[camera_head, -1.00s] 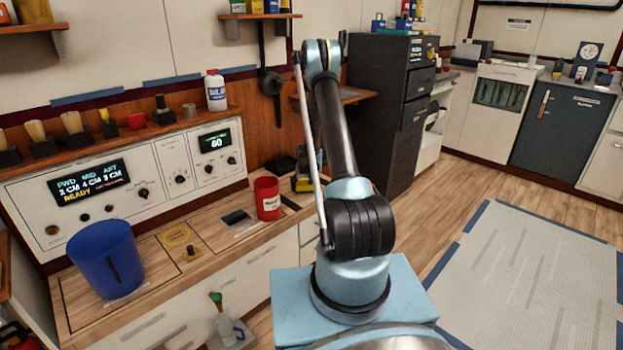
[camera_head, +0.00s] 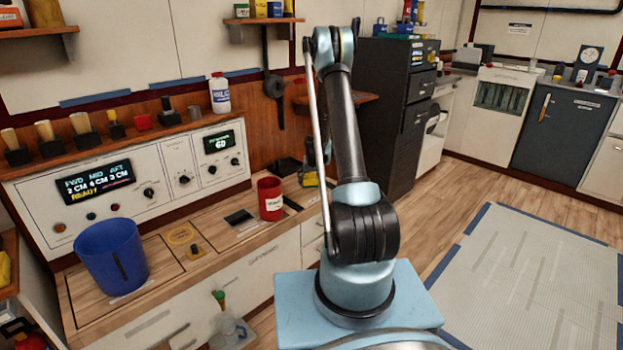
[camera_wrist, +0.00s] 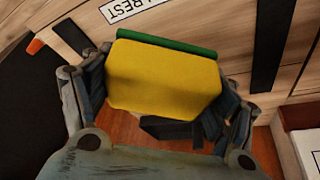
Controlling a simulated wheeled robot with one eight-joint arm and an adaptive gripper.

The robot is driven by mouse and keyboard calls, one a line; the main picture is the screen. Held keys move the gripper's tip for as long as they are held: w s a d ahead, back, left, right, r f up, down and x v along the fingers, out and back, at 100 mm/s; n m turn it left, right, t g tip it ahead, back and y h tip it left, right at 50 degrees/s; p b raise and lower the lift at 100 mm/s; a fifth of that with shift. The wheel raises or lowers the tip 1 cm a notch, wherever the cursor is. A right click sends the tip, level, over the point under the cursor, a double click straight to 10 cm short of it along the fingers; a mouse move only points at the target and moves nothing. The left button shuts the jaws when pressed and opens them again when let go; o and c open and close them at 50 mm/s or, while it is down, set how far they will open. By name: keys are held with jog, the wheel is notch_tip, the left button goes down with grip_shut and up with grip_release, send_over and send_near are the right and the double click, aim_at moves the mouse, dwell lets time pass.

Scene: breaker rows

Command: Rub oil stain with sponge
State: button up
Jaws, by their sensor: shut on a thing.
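A yellow sponge (camera_wrist: 165,77) with a green layer along its far edge fills the middle of the wrist view. My gripper (camera_wrist: 155,95) is shut on it, with one finger at its left side and the other at its right. In the wrist view, a wooden surface with a label reading "REST" (camera_wrist: 135,9) lies beyond the sponge. In the head view my arm hides most of the gripper and the sponge. I cannot make out an oil stain in either view.
The wooden counter has a blue bucket (camera_head: 110,257), a red can (camera_head: 270,198) and a black pad (camera_head: 239,217). A control panel (camera_head: 130,180) stands behind them. A dark cabinet (camera_head: 390,120) stands beyond my arm. The floor at right is open around a pale mat (camera_head: 540,280).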

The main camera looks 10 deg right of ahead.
jog(key=shift+r, duration=1.2)
